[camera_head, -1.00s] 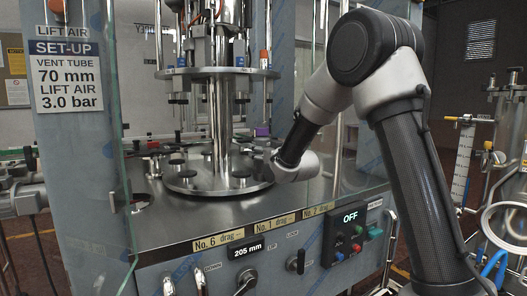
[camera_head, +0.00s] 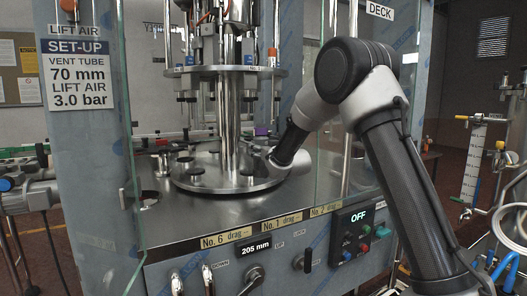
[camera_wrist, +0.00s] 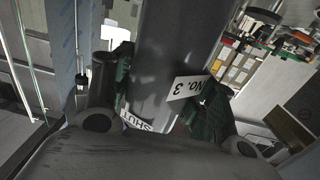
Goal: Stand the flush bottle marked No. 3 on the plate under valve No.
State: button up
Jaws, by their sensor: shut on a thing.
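The flush bottle marked No. 3 (camera_wrist: 168,50) is a smooth dark grey cylinder in the wrist view. Its white label reads NO. 3 upside down, and a second label below reads SHUT. My gripper (camera_wrist: 168,98) is shut on it, with green pads on both sides. In the head view my wrist is low at the right edge of the round turntable (camera_head: 225,185); the gripper and bottle cannot be made out there. The turntable carries several round dark plates (camera_head: 186,160). Several valves (camera_head: 188,95) hang from the ring above. No valve numbers are legible.
A glass panel (camera_head: 128,130) stands at the left, and more glass is behind my arm. Tags on the front edge read No. 6 (camera_head: 226,238), No. 1 and No. 2 drag. A control box (camera_head: 352,233) shows OFF. The steel deck's front (camera_head: 185,222) is bare.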

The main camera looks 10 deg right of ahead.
jog(key=x, duration=1)
jog(key=shift+w+a+f, duration=0.25)
jog(key=shift+w+f, duration=0.05)
dwell(0.4)
jog(key=shift+f, duration=0.35)
dwell(0.9)
jog(key=o, duration=1.6)
jog(key=shift+o, duration=0.2)
jog(key=shift+s+f, duration=0.1)
